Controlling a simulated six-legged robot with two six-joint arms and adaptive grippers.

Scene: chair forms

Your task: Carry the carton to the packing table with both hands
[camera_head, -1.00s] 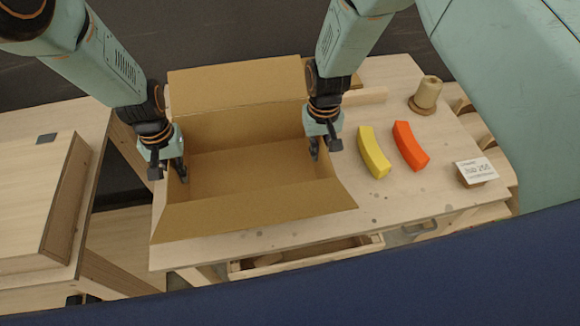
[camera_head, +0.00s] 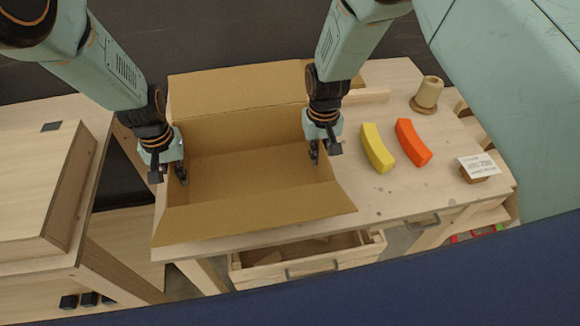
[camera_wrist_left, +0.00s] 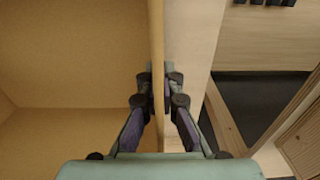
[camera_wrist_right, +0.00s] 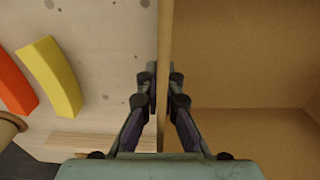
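The open brown cardboard carton (camera_head: 250,215) is over the light wooden table in the head view, its flaps spread. I cannot tell whether its bottom touches the table. My left gripper (camera_head: 182,175) is at its left wall. In the left wrist view its fingers (camera_wrist_left: 161,90) close on both sides of that wall. My right gripper (camera_head: 314,155) is at the right wall, and its fingers (camera_wrist_right: 164,90) pinch that wall in the right wrist view. A second wooden table (camera_head: 95,215) stands at the left. I cannot tell which table is the packing table.
Right of the carton lie a yellow curved block (camera_head: 377,148), an orange one (camera_head: 412,142), a spool-like cone (camera_head: 427,95) and a labelled block (camera_head: 478,168). An open drawer (camera_head: 310,258) is under the table's front. A large wooden box (camera_head: 45,190) occupies the left table. A gap separates the tables.

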